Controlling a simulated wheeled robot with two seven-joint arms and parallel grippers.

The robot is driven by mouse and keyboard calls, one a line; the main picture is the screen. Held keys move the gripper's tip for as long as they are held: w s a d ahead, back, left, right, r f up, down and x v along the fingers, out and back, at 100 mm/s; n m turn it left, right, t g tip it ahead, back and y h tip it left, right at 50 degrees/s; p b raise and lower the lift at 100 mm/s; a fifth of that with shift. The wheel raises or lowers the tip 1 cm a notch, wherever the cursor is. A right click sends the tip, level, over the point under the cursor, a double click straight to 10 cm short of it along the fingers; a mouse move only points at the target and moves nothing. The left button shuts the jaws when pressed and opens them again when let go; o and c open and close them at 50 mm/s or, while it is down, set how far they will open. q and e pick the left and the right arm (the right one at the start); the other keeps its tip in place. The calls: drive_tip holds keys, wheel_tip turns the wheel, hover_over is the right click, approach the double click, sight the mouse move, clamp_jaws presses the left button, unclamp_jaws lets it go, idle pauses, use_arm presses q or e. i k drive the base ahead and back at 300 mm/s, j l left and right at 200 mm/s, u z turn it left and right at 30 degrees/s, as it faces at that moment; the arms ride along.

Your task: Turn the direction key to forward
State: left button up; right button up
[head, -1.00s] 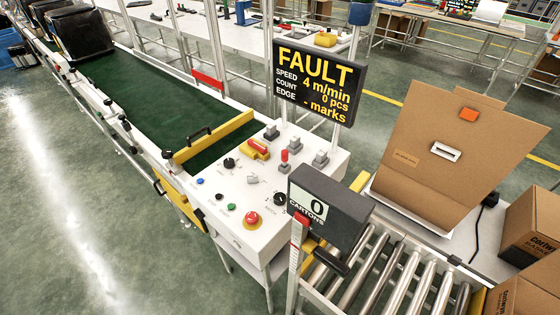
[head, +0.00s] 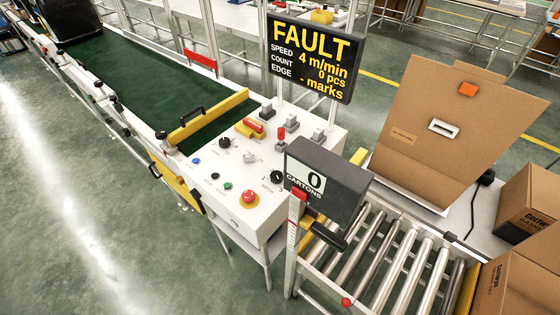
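The white control panel (head: 222,205) stands at the end of the green conveyor belt. On its top are a black knob (head: 225,143), a grey selector (head: 250,157), another black knob (head: 277,176), a red mushroom button (head: 249,197), and small blue, black and green buttons. A yellow block with a red part (head: 249,128) sits near its back. I cannot tell which control is the direction key, as the labels are too small to read. The sign (head: 312,58) above reads FAULT, 4 m/min, 0 pcs. Neither gripper is in view.
The green belt (head: 130,75) runs to the upper left, with a yellow bar (head: 208,122) across it. A carton counter (head: 325,185) reading 0 stands by the rollers (head: 385,270). An open cardboard box (head: 450,130) and cartons are at right. Floor at left is clear.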

sight(246, 158)
drive_tip(key=i+j+z, duration=0.2)
drive_tip(key=j, duration=0.25)
drive_tip(key=j+z, duration=0.2)
drive_tip(key=j, duration=0.25)
drive_tip(key=i+j+z, duration=0.2)
drive_tip(key=j, duration=0.3)
drive_tip(key=k, duration=0.1)
